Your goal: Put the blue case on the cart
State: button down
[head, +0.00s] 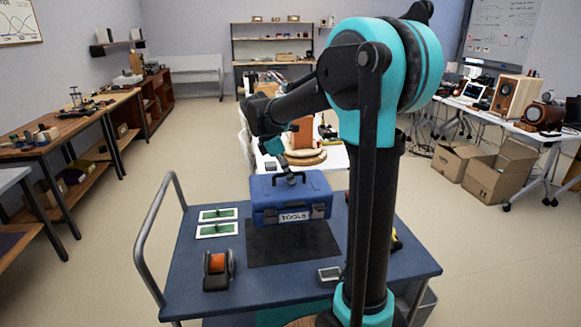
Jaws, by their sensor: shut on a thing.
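The blue case (284,195) is a toolbox with a "TOOLS" label on its front and a handle on top. It is over the back part of the blue cart top (200,265), by a dark mat (290,245). I cannot tell whether its underside touches the cart or is a little above it. My gripper (290,178) is at the top of the case, shut on its handle. My arm rises from there to the upper right and hides part of the cart's right side.
On the cart are two white-framed green cards (217,222), an orange spool (217,265) and a small grey box (330,274). A metal push rail (150,240) stands at its left. A white table (330,160) is behind. Cardboard boxes (490,170) lie at right.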

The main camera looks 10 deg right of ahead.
aim_at(276, 177)
notch_tip(276, 177, down, 12)
jog(key=c, duration=1.6)
grip_release()
jog(key=v, duration=1.1)
jog(key=shift+a+r, duration=0.15)
jog(key=shift+r, duration=0.2)
jog(key=s+d+f+m+t+y, duration=0.1)
jog(key=s+d+f+m, duration=0.1)
jog(key=s+f+m, duration=0.3)
jog(key=s+d+f+m+t+y, duration=0.1)
jog(key=s+d+f+m+y, duration=0.1)
jog(key=s+f+m, duration=0.3)
jog(key=s+d+f+m+t+y, duration=0.1)
jog(key=s+d+f+m, duration=0.3)
jog(key=s+m, duration=0.4)
jog(key=shift+s+d+f+t, duration=0.1)
jog(key=shift+s+f+t, duration=0.15)
jog(key=shift+s, duration=0.45)
jog(key=shift+s+d+f+t, duration=0.15)
jog(key=shift+s+f, duration=0.15)
jog(key=shift+s, duration=0.35)
jog(key=shift+s+a+f+t, duration=0.1)
jog(key=shift+s+f+t, duration=0.15)
jog(key=shift+s, duration=0.45)
